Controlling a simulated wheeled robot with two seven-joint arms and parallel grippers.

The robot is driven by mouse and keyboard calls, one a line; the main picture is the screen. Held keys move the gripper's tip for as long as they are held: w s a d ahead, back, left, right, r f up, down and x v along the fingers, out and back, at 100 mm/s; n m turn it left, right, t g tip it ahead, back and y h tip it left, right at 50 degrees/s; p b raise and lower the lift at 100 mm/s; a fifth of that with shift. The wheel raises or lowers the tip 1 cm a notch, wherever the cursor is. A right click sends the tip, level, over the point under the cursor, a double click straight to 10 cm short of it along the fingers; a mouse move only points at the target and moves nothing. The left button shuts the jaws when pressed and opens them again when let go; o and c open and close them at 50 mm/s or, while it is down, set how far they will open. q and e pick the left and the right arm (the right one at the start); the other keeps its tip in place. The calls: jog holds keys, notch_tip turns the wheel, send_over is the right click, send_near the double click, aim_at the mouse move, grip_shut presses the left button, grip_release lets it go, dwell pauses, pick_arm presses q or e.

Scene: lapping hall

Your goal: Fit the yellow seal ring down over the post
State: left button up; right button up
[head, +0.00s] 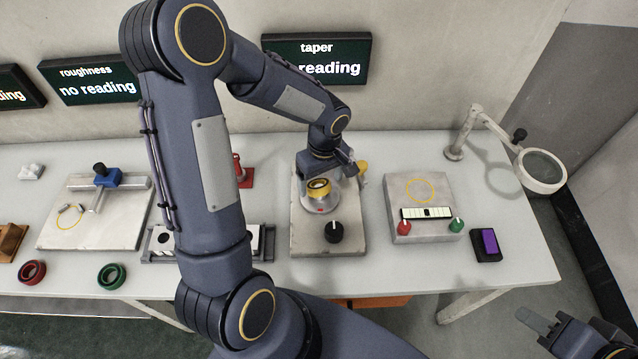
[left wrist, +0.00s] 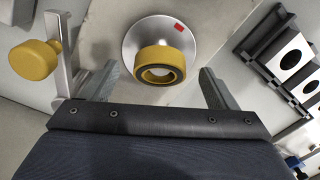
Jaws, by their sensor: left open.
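The yellow seal ring (head: 319,186) has a dark inner lip and sits at the top of a silver round fixture (head: 321,204) with a red mark. In the left wrist view the ring (left wrist: 160,68) shows a pale, round post end (left wrist: 158,73) inside its opening; how far down it sits I cannot tell. My left gripper (left wrist: 158,86) is open, with one finger on each side of the ring and gaps between. In the head view its wrist is just behind the ring. My right gripper (head: 548,330) is at the lower right, away from the table; its jaw opening is unclear.
A yellow knob (left wrist: 35,60) on a metal bar stands close to my left gripper. A black knob (head: 334,232) is on the same plate's front. To the right are a pale block (head: 406,188) and a magnifier (head: 542,171).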

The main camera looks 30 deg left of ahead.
pick_arm(q)
notch_tip(320, 180, down, 2)
jog(key=shift+f, duration=0.15)
jog(key=c, duration=1.2)
jog(key=shift+o, duration=0.2)
jog(key=shift+r, duration=0.2)
